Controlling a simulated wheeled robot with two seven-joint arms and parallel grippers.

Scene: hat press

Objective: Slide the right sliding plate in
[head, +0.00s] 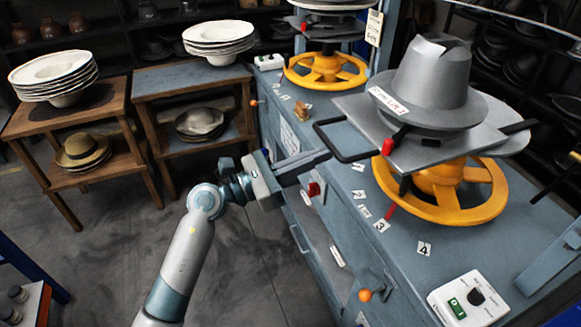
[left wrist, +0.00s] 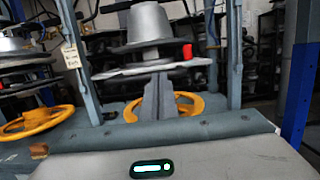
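The right sliding plate (head: 415,149) is a grey slab under a grey metal hat form (head: 430,85), above a yellow handwheel (head: 440,195). It juts toward the bench's front edge, with a black bar handle (head: 322,136) and a red knob (head: 387,147). The plate shows edge-on in the left wrist view (left wrist: 120,72). My left gripper (head: 325,156) is just below the handle at the bench's front edge, fingers together. In the left wrist view its fingers (left wrist: 158,85) point at the plate with nothing visible between them; contact with the handle cannot be told. My right gripper is not in view.
A second press with a yellow handwheel (head: 326,70) stands farther back on the blue-grey bench (head: 480,255). A control box (head: 468,299) sits at the near corner. Wooden stands (head: 75,115) with stacked plates and hats are at left. The floor (head: 110,240) between is clear.

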